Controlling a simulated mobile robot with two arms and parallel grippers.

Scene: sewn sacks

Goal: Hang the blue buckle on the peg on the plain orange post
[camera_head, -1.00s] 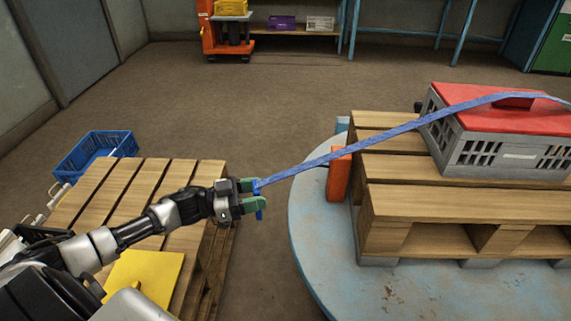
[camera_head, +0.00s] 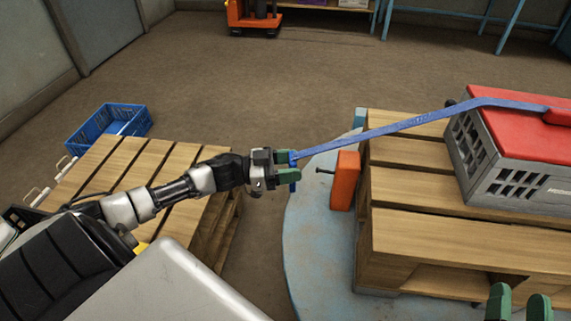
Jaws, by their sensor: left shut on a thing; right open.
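My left gripper (camera_head: 288,167) is shut on the blue buckle (camera_head: 294,174) at the end of a blue strap (camera_head: 385,130). The strap runs up and right over a grey crate (camera_head: 490,165) with a red lid. The plain orange post (camera_head: 344,181) stands at the left edge of the pallet on the round table. Its dark peg (camera_head: 325,171) points left toward the buckle, with a small gap between them. The buckle is mostly hidden by the fingers. My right gripper (camera_head: 519,304) shows only its green fingertips at the bottom right, apart and empty.
The crate sits on a wooden pallet (camera_head: 440,240) on a pale blue round table (camera_head: 318,240). Another wooden pallet (camera_head: 117,165) lies under my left arm, with a blue basket (camera_head: 108,125) behind it. Open floor lies beyond the table.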

